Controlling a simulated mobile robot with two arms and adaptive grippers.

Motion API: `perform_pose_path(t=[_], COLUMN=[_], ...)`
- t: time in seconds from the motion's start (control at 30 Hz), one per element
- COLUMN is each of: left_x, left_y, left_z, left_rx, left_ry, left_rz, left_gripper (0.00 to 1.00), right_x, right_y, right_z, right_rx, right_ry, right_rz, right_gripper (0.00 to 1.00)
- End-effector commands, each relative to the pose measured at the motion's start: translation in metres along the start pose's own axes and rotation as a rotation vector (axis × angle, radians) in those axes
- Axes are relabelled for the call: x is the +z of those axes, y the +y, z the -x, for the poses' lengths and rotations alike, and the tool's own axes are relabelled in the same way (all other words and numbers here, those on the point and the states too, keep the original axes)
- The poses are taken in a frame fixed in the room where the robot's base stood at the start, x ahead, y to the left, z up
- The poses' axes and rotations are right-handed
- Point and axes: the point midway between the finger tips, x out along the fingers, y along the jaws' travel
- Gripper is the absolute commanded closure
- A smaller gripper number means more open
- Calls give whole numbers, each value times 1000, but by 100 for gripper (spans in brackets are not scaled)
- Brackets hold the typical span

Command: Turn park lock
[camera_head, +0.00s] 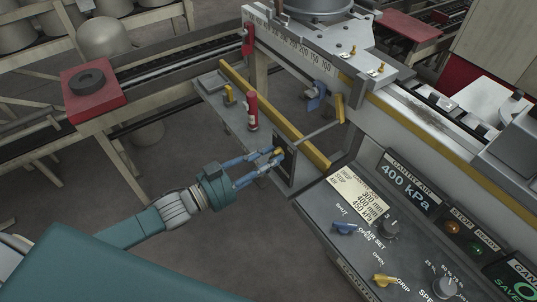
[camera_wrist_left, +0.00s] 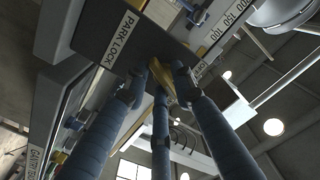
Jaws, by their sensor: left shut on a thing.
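The park lock is a dark plate (camera_wrist_left: 150,40) with a white "PARK LOCK" label, seen close up in the left wrist view. A yellow handle (camera_wrist_left: 164,76) stands on it. My left gripper (camera_wrist_left: 158,82) is shut on this handle, its blue fingers around it and partly hiding it. In the head view my left gripper (camera_head: 270,158) reaches in from the left to the small dark plate (camera_head: 286,165) at the end of the grey bench. There the yellow handle (camera_head: 278,150) shows only as a small spot between the fingertips. My right gripper is not in view.
A control panel (camera_head: 400,240) with knobs, yellow and blue levers and a "400 kPa" display stands to the right. A yellow bar (camera_head: 275,115) and a red cylinder (camera_head: 251,110) are just behind the gripper. A red block (camera_head: 92,92) sits at left. Open floor lies left of the bench.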

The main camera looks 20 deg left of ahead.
Motion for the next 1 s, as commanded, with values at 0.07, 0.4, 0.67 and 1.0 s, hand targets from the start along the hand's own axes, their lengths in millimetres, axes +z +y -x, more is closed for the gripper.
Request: perform_pose_path(t=[0.07,0.4,0.67,1.0], left_x=[1,1,2,2], left_y=[3,5,6,7], left_z=[1,1,1,1], left_rx=[5,5,5,6], left_ry=[-7,-8,-8,-10], left_rz=[65,276,347,359], left_gripper=[100,100,100,100], right_x=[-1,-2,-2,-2], right_y=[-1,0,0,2], right_z=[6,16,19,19], right_rx=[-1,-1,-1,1], right_ry=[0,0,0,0], right_rz=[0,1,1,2], right_gripper=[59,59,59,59])
